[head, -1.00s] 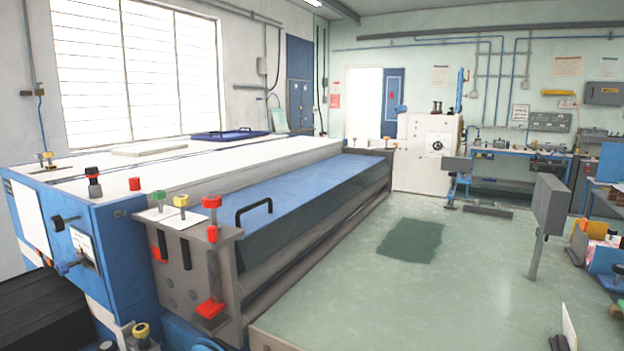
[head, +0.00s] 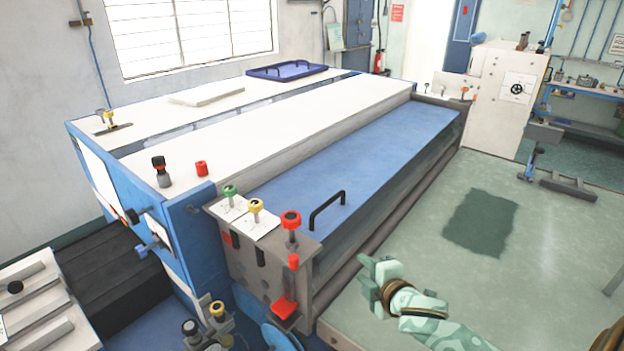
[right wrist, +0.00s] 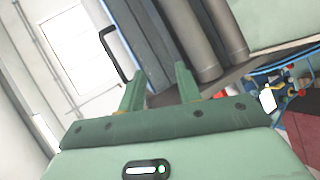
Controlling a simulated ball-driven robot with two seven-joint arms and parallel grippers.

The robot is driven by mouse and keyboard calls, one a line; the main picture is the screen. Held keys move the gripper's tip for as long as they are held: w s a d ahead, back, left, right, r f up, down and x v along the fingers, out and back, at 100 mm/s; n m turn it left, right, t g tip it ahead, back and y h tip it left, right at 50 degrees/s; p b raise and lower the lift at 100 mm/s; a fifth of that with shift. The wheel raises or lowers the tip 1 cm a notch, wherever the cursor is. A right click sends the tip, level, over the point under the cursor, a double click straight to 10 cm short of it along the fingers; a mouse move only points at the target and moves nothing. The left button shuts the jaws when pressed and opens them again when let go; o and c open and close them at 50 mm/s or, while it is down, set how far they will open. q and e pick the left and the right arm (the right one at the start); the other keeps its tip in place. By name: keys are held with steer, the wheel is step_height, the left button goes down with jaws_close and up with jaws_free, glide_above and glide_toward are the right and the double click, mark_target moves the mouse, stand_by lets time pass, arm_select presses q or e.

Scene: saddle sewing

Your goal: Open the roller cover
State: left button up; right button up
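The roller cover (head: 375,150) is a long blue panel lying flat and closed along the front of the machine. Its black handle (head: 327,209) stands near the cover's near end. My right gripper (head: 370,275) is to the right of and below the handle, in front of the machine, apart from it. In the right wrist view, its two green fingers (right wrist: 160,85) are spread with nothing between them. The handle (right wrist: 115,52) shows there to the left of the fingers, with grey rollers (right wrist: 195,40) beyond. My left gripper is not in view.
Red, yellow and green knobs (head: 256,207) stand on the machine's near end plate, close to the handle. A blue tray (head: 287,71) rests on the machine's top. Green floor (head: 540,250) is clear to the right. A white control cabinet (head: 505,95) stands at the far end.

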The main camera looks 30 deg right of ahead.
mark_target(329, 202)
steer(key=w+d+r+n+t+y, duration=0.2)
steer(key=w+d+r+n+t, duration=0.15)
steer(key=r, duration=0.45)
steer(key=shift+g, duration=0.55)
steer(key=w+f, duration=0.1)
steer(key=w, duration=0.4)
steer(key=w+f, duration=0.1)
steer(key=w, duration=0.5)
steer(key=w+a+f, duration=0.1)
steer(key=w, duration=0.4)
steer(key=shift+w, duration=0.25)
jaws_close()
